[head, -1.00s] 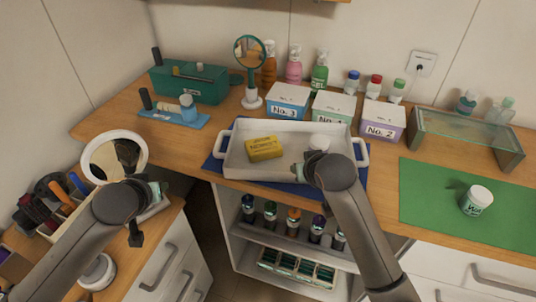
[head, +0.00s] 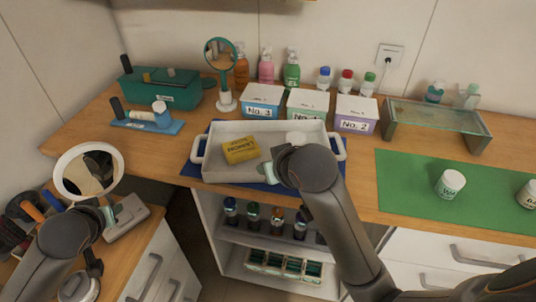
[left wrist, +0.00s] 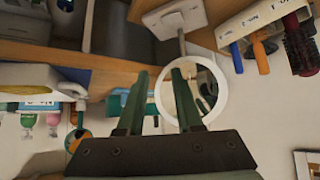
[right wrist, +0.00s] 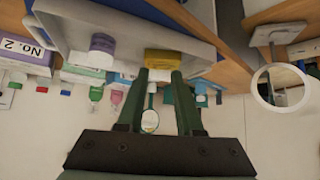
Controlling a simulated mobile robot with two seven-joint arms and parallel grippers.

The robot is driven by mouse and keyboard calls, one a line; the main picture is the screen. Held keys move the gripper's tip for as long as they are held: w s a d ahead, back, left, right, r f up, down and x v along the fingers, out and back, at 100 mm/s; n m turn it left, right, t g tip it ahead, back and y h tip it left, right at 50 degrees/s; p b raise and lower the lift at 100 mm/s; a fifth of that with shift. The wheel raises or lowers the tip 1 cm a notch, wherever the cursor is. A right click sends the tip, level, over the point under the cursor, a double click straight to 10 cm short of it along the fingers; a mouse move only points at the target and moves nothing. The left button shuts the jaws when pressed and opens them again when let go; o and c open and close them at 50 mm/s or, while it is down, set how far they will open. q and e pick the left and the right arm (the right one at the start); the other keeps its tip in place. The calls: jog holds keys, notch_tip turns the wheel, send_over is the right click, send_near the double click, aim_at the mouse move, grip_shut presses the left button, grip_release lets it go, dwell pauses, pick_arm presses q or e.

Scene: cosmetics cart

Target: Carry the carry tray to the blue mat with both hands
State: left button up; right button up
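The carry tray (head: 222,174) is white with a handle at each end. In the head view it rests over the dark blue mat (head: 327,173), whose edges show around it. The right wrist view shows the tray's wall (right wrist: 100,20) close by. My left gripper (left wrist: 158,72) is open and empty, left of the tray near the round white mirror (head: 62,178).
Behind the tray stand numbered boxes (head: 262,95) and several bottles. A small light blue mat (head: 172,128) with items and a green case (head: 180,95) are at left. A green mat (head: 405,190) with white jars and a glass-topped stand (head: 435,117) are at right.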

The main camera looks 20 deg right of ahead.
jog(key=shift+v, duration=1.45)
